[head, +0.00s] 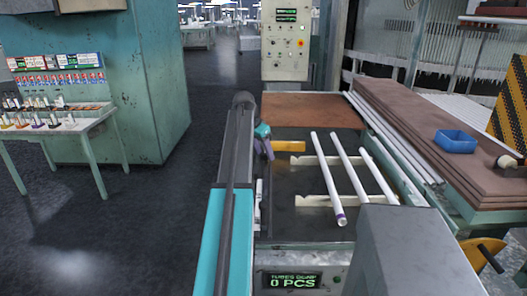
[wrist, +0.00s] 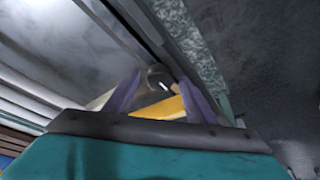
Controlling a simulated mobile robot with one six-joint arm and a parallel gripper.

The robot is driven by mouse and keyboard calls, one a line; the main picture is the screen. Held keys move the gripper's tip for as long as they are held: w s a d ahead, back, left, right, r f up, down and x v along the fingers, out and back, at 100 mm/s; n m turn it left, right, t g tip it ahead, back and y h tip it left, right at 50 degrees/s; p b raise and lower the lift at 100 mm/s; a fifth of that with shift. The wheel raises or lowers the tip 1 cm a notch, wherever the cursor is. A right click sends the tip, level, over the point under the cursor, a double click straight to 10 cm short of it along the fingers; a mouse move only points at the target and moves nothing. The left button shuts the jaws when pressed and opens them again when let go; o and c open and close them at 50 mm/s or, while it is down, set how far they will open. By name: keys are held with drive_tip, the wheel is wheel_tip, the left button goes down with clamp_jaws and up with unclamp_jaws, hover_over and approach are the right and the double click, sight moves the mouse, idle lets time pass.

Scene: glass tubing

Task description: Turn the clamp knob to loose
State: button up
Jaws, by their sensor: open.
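In the wrist view, a dark rounded part (wrist: 157,76) with a bright highlight shows between the fingertips; it may be the clamp knob, but its setting cannot be read. My gripper (wrist: 160,79) is open, its two purple fingers apart, one on each side of this part in the picture. I cannot tell whether they touch it. A yellow block (wrist: 165,107) shows between the fingers, nearer the palm. In the head view, my gripper (head: 264,150) is at the left edge of the tube bench, left of the yellow block (head: 290,146). No knob is clear there.
Three white tubes (head: 328,180) lie across pale rails on the bench. A counter display (head: 293,281) reads 0 PCS. A blue tray (head: 455,141) sits on brown boards at right. A yellow handwheel (head: 482,255) is at lower right. Open floor (head: 130,220) lies left of my arm.

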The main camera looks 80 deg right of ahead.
drive_tip(key=c, duration=0.9)
drive_tip(key=shift+d, duration=0.25)
drive_tip(key=shift+c, duration=0.7)
drive_tip(key=shift+a, duration=0.2)
